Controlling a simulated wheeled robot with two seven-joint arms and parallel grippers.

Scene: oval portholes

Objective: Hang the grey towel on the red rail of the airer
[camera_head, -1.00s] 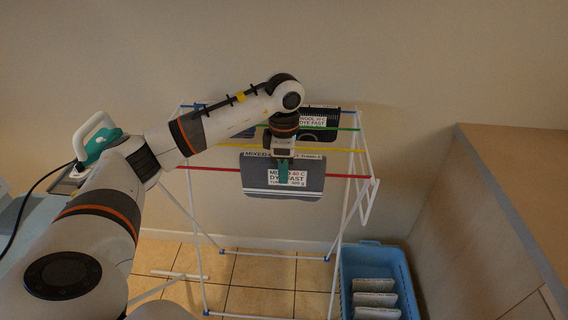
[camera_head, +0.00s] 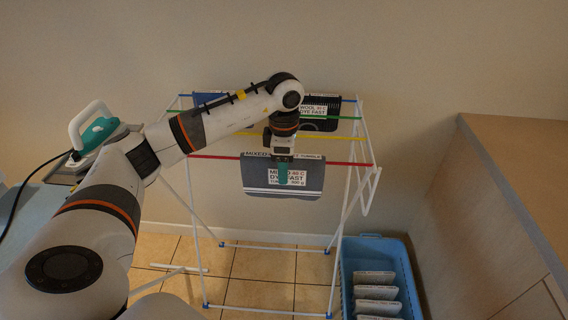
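The white airer (camera_head: 347,205) stands against the wall with coloured rails across its top. Its red rail (camera_head: 348,164) is the nearest, with yellow, green and blue rails behind. The grey towel (camera_head: 305,188) has pale stripes and a white label reading 40 C and DYE FAST. It lies across the middle of the red rail and hides that stretch, its front part hanging below rail height and its top edge slightly above. My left gripper (camera_head: 283,173) reaches down from above, its teal fingers closed at the towel's upper middle. My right gripper is out of view.
A dark towel labelled WOOL (camera_head: 318,108) and a blue cloth (camera_head: 208,98) hang on the back rails. A blue basket (camera_head: 393,255) with several folded items stands on the floor right. A wooden counter (camera_head: 520,180) fills the right side. A teal iron (camera_head: 97,131) stands at left.

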